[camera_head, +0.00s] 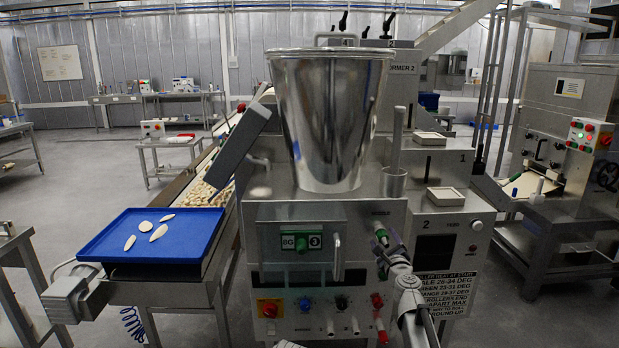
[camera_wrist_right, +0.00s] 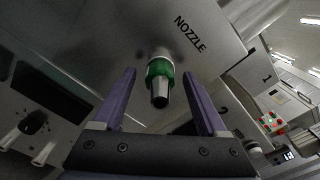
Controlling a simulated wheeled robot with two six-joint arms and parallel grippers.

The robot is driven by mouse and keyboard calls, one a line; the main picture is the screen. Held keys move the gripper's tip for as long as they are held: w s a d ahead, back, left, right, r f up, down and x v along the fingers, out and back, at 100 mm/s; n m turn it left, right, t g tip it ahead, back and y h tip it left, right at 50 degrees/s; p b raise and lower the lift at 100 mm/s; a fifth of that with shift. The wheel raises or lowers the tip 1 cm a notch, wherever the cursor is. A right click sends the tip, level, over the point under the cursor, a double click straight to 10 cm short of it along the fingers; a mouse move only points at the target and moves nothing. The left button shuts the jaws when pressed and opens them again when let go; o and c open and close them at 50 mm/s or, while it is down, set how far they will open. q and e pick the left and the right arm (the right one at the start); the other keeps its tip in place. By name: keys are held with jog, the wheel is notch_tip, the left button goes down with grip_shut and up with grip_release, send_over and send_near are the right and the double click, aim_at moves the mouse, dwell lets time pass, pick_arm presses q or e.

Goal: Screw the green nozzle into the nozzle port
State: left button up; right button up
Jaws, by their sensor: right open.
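The green nozzle (camera_wrist_right: 159,75) sits at the nozzle port (camera_wrist_right: 160,54) under the NOZZLE label on the steel machine front. It has a green collar and a grey tapered tip, and points out from the panel. In the head view the green nozzle (camera_head: 381,235) shows just above my right gripper (camera_head: 387,254). In the right wrist view my right gripper (camera_wrist_right: 164,92) is open, with one purple finger on each side of the nozzle and gaps between. Whether the nozzle's thread is fully seated cannot be seen. My left gripper is not in view.
A steel hopper (camera_head: 330,115) stands on top of the machine. Red and white nozzles (camera_head: 379,325) hang low on the front panel, near my right arm.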

jog(key=n, duration=1)
jog(key=shift+c, duration=0.2)
grip_shut()
dwell(0.3)
jog(key=m, duration=0.9)
jog(key=shift+m, duration=1.2)
